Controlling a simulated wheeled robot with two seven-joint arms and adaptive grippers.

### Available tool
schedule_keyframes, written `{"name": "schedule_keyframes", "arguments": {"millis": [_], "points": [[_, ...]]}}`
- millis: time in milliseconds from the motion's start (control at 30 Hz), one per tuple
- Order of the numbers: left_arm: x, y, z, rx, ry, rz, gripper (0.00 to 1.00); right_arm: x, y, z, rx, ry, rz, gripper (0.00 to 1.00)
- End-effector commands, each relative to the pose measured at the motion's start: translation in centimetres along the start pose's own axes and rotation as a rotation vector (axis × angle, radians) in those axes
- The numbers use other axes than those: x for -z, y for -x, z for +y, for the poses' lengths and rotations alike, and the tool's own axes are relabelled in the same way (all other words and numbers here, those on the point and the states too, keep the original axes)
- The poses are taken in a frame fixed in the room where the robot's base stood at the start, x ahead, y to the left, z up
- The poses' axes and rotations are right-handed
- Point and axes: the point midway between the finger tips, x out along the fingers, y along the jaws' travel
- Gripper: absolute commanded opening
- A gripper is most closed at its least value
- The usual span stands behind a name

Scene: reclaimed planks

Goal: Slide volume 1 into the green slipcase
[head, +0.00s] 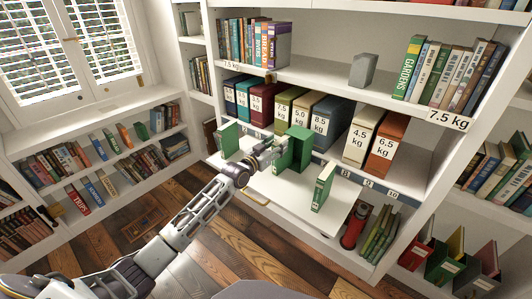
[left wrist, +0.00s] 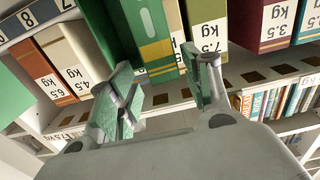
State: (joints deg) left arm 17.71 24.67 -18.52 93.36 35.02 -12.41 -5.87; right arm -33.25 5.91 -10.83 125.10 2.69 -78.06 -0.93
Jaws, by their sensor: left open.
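The green slipcase (head: 300,143) stands on the pulled-out white board, in front of the box row. A green volume with gold bands on its spine (left wrist: 152,38) stands against a darker green face (left wrist: 118,32) in the left wrist view; how far it sits inside the slipcase I cannot tell. My left gripper (head: 268,154) is at the left side of this green block. In the left wrist view its fingers (left wrist: 163,98) are apart, with the gold-banded spine beyond the gap; contact cannot be told. Another green book (head: 323,187) stands upright to the right. My right gripper is out of view.
A green upright piece (head: 228,139) stands at the board's left end. The white board (head: 290,196) is bare around the books. Weight-labelled boxes (head: 321,120) fill the shelf behind. A grey block (head: 362,70) sits on the shelf above.

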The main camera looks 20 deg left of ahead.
Motion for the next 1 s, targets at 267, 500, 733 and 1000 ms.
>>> {"name": "schedule_keyframes", "arguments": {"millis": [267, 500, 733, 1000], "points": [[-0.1, 2.4, 0.0, 0.001, 0.000, -0.001, 0.49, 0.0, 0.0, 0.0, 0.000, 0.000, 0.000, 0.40], [-0.1, 4.4, -0.1, 0.001, -0.001, -0.001, 0.49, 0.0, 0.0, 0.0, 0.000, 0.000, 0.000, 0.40], [0.0, 5.8, 0.0, 0.001, 0.001, 0.000, 0.49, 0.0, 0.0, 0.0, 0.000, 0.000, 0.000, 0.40], [0.0, 6.3, 0.0, 0.000, 0.000, 0.000, 0.49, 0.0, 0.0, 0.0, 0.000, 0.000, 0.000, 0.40]]}}
